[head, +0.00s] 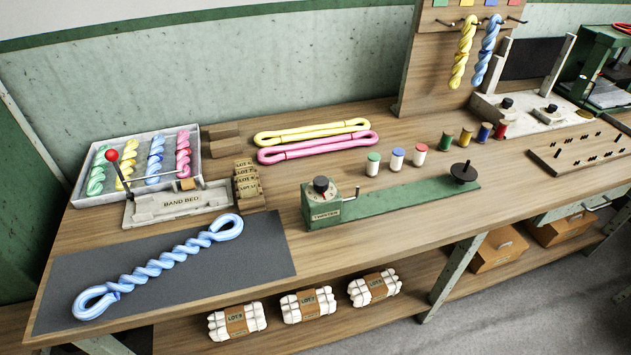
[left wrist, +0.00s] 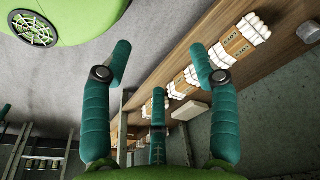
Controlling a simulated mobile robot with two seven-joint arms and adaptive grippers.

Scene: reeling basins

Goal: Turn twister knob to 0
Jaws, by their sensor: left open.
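The twister (head: 400,203) is a long green bench unit on the wooden workbench in the head view. Its left end is a box with a label reading TWISTER. A black twister knob (head: 321,184) sits on a pale dial on top of this box. The dial's marks are too small to read, so I cannot tell its setting. My left gripper (left wrist: 160,62) shows in the left wrist view with its teal fingers spread apart and nothing between them. It is away from the knob, over the floor beside the lower shelf. My right gripper is in neither view.
A twisted blue skein (head: 160,268) lies on a dark mat (head: 262,255) left of the twister. The band bed (head: 180,203) with its red-tipped lever stands behind the mat. White bundles (head: 308,304) sit on the lower shelf.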

